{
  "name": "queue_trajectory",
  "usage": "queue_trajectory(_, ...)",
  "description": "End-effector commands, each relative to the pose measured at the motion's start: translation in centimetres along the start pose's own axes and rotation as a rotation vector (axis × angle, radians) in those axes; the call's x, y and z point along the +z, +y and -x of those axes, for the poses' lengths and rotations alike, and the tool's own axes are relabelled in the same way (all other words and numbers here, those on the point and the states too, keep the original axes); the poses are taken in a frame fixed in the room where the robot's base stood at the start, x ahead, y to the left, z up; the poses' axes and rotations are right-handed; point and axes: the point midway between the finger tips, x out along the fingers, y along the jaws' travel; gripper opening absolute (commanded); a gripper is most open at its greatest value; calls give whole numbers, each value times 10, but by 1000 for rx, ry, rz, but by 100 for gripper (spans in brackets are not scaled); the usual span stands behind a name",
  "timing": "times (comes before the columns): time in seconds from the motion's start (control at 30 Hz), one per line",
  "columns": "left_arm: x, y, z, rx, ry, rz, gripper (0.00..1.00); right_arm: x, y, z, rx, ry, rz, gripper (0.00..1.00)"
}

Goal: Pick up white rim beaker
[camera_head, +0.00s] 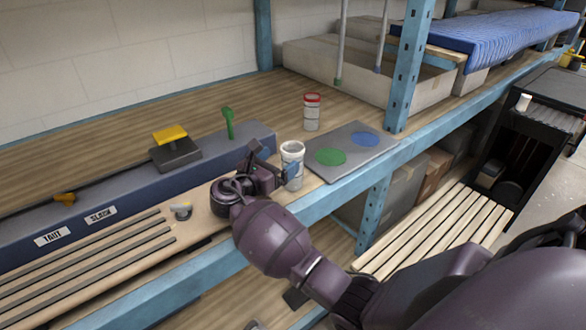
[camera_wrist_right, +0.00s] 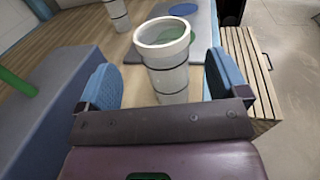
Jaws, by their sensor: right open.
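The white rim beaker (camera_head: 292,168) stands upright near the front edge of the wooden shelf, left of a grey mat. It is pale, with a white rim and dark bands, and shows large in the right wrist view (camera_wrist_right: 165,62). My right gripper (camera_head: 277,165) is at the beaker. Its blue finger pads (camera_wrist_right: 162,85) are spread wide, one to each side of the beaker in the wrist view, with gaps visible. I cannot tell whether either pad touches it. My left gripper is not in view.
A red-rimmed beaker (camera_head: 312,112) stands behind. The grey mat (camera_head: 358,138) carries green and blue discs. A blue-grey block (camera_head: 120,198) with a green handle (camera_head: 228,122) and yellow-topped switch (camera_head: 172,140) lies left. A blue post (camera_head: 409,70) rises at right.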

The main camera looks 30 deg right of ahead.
Motion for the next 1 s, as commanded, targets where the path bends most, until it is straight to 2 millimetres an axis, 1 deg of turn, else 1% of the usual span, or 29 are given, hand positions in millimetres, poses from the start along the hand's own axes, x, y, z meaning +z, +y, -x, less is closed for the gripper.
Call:
queue_trajectory(0.17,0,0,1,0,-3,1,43,0,0,-10,2,0,-1,92)
queue_trajectory(0.27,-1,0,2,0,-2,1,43,1,-2,-19,0,-1,0,92)
queue_trajectory(0.4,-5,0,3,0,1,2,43,1,-4,-38,0,-2,1,92)
queue_trajectory(0.53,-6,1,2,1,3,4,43,0,-4,-54,1,0,1,92)
queue_trajectory(0.63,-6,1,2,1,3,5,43,0,-4,-58,2,1,0,92)
queue_trajectory(0.8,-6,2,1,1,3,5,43,-1,-4,-58,2,1,0,92)
queue_trajectory(0.87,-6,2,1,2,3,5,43,-1,-4,-58,2,1,0,83)
queue_trajectory(1.0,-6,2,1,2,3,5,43,-1,-4,-57,2,1,0,61)
